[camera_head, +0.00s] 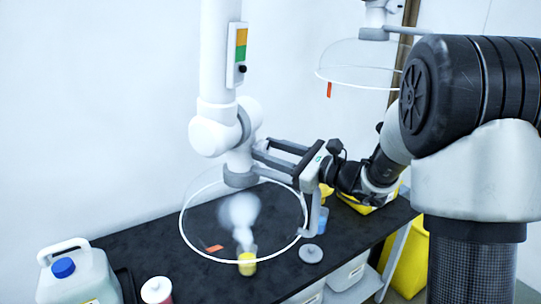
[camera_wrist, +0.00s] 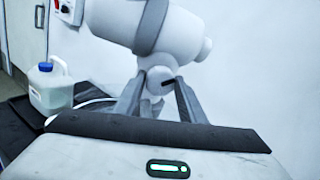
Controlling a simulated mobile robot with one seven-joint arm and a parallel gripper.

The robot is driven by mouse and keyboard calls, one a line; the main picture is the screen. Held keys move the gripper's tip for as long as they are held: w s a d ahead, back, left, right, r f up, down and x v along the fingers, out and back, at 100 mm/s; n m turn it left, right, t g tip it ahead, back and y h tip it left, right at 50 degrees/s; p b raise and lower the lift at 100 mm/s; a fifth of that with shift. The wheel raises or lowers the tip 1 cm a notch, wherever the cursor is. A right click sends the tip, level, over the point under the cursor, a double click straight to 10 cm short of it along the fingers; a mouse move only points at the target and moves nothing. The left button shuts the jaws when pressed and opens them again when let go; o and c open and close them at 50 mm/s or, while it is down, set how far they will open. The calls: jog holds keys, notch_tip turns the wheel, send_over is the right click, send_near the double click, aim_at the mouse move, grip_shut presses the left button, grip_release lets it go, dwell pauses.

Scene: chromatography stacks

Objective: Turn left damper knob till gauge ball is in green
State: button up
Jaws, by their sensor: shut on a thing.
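The left damper is on the white extraction arm (camera_head: 214,60) at centre left. Its gauge (camera_head: 240,40) has an orange band above a green band. The dark gauge ball (camera_head: 242,69) sits just below the green band, outside it. My gripper (camera_head: 256,147) reaches in from the right, its two fingers at the arm's joint above the clear hood. In the wrist view my gripper (camera_wrist: 160,88) has its fingers on either side of a small rounded knob (camera_wrist: 155,76) with a dark slot. It is shut on this knob, whose sides the fingers partly hide.
The clear round hood (camera_head: 181,222) hangs below, over a yellow beaker (camera_head: 247,264) with white vapour. The black bench (camera_head: 200,275) also holds a blue-capped jug (camera_head: 78,275) and a white-lidded jar (camera_head: 157,291). A second hood (camera_head: 355,66) hangs at upper right near my arm.

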jog(key=n+b, duration=0.1)
jog(key=b, duration=0.1)
jog(key=f+n+b, duration=0.1)
jog(key=b, duration=0.2)
jog(key=shift+n, duration=0.3)
jog(key=shift+r+n+y+b, duration=0.2)
jog(key=shift+n+y+b, duration=0.25)
jog(key=shift+b, duration=0.55)
jog(key=shift+r+n, duration=0.2)
jog(key=shift+n, duration=0.15)
jog(key=o, duration=1)
jog(key=shift+o, duration=0.2)
jog(key=r+v, duration=0.1)
jog(key=v, duration=1.6)
jog(key=shift+s+d+f+b, duration=0.2)
jog(key=shift+s+f+b, duration=0.05)
jog(key=shift+f+b, duration=0.15)
